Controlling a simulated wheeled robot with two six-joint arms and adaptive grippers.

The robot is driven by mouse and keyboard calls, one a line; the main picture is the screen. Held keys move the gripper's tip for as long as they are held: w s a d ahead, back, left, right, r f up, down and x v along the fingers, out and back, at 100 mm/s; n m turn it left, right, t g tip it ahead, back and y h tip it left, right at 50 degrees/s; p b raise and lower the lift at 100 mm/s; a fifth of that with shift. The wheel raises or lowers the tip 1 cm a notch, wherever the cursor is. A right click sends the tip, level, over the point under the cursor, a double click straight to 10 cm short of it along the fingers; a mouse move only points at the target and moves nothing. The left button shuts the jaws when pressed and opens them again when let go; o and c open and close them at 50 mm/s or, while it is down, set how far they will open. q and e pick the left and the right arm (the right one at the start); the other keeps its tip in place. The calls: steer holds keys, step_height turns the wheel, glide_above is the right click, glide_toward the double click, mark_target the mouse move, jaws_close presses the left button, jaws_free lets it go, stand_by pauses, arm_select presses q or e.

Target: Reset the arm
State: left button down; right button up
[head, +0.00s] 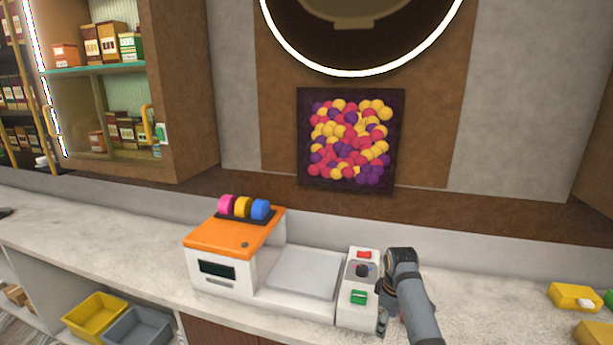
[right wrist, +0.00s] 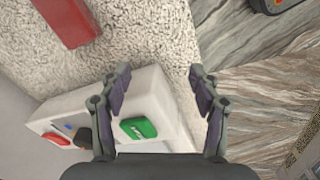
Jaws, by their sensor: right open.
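My right arm comes in from the bottom right of the head view, and its gripper (head: 383,322) hangs beside the right side of the control box (head: 349,312). In the right wrist view the gripper (right wrist: 160,78) is open, with its two fingers apart and nothing between the tips. The control box's green button (right wrist: 138,127) shows near the left finger, and its red button (right wrist: 57,139) lies farther left. The same green button (head: 358,297) shows in the head view. My left gripper is not in view.
A white and orange machine (head: 235,249) with a flat plate (head: 302,272) stands left of the control box. Yellow boxes (head: 575,297) sit at the counter's right. A red block (right wrist: 68,20) lies on the counter. Bare counter (head: 480,290) lies right of my arm.

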steer(key=s+d+f+m+t, duration=0.1)
steer(key=s+f+m, duration=0.25)
steer(key=s, duration=0.45)
steer(key=s+d+f+m, duration=0.2)
steer(key=s+f, duration=0.3)
steer(key=s, duration=0.3)
steer(key=s+a+r+m+t, duration=0.1)
steer(key=s+r+m, duration=0.1)
steer(key=s, duration=0.6)
steer(key=s+r+m+t, duration=0.1)
steer(key=s+r+m, duration=0.1)
steer(key=s, duration=0.6)
step_height(320, 180, down, 25)
steer(key=d+g, duration=0.2)
arm_select(q)
steer(key=shift+s+f+b, duration=0.2)
steer(key=shift+f+b, duration=0.7)
steer(key=shift+f, duration=0.05)
arm_select(e)
steer(key=s+d+f+g, duration=0.1)
steer(key=s+f, duration=1.8)
steer(key=s, duration=0.1)
steer(key=shift+d+f+h, duration=0.25)
steer(key=shift+d+h, duration=0.05)
steer(key=shift+d, duration=0.05)
